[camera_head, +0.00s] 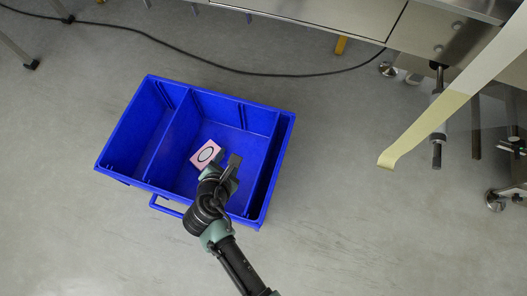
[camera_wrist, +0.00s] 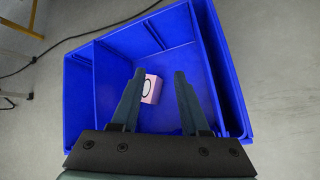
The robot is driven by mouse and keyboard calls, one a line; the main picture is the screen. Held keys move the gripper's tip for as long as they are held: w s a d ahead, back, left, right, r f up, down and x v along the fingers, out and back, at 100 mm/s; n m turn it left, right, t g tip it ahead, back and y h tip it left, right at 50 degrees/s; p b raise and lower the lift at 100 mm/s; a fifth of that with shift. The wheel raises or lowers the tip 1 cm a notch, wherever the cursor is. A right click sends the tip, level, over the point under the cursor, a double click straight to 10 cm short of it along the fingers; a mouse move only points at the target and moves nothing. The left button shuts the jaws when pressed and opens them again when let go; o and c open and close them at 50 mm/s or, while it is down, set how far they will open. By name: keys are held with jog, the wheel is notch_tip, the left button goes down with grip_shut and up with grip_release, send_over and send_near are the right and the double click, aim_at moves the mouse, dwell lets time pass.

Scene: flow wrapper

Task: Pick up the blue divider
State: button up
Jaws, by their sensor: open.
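A blue crate (camera_head: 212,92) stands on the floor; it also shows in the wrist view (camera_wrist: 238,85). Two upright blue dividers appear inside it. The left divider (camera_head: 176,140) separates a left compartment from the wide middle one. The right divider (camera_wrist: 207,75) stands close to the crate's right wall, with a narrow dark gap between. I cannot tell which one the task names. My gripper (camera_head: 227,157) is open over the middle compartment, apart from both dividers. In the wrist view its fingers (camera_wrist: 159,75) have nothing between them but the crate interior and part of a pink box.
The pink box (camera_head: 205,154) with a black ring lies in the middle compartment; it also shows in the wrist view (camera_wrist: 152,89). A black cable (camera_head: 240,71) crosses the floor behind the crate. A metal machine (camera_head: 440,35) stands at upper right.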

aim_at(261, 166)
jog(key=d+f+n+b, duration=0.1)
jog(key=d+f+b, duration=0.1)
jog(key=f, duration=0.2)
jog(key=w+d+f+n+h+b, duration=0.1)
jog(key=d+f+n+b, duration=0.1)
jog(key=f, duration=0.3)
jog(key=w+d+f+n+b, duration=0.1)
jog(key=d+f+b, duration=0.2)
jog(key=d+f, duration=0.1)
jog(key=shift+f+n+g+h, duration=0.3)
jog(key=shift+f+h, duration=0.1)
jog(key=shift+f, duration=0.35)
jog(key=shift+w+d+f+b, duration=0.15)
jog(key=shift+w+f+b, duration=0.15)
jog(key=shift+w+b, duration=0.15)
jog(key=w+f+b, duration=0.1)
jog(key=f+b, duration=0.1)
jog(key=b, duration=0.1)
jog(key=shift+w+f, duration=0.15)
jog(key=shift+w, duration=0.2)
jog(key=shift+w+d+f+b, duration=0.2)
jog(key=shift+w+f+b, duration=0.1)
jog(key=shift+w+b, duration=0.2)
jog(key=shift+w+d+f+b, duration=0.15)
jog(key=shift+w+f+b, duration=0.15)
jog(key=shift+b, duration=0.2)
jog(key=shift+r, duration=0.1)
grip_shut()
jog(key=shift+w, duration=0.1)
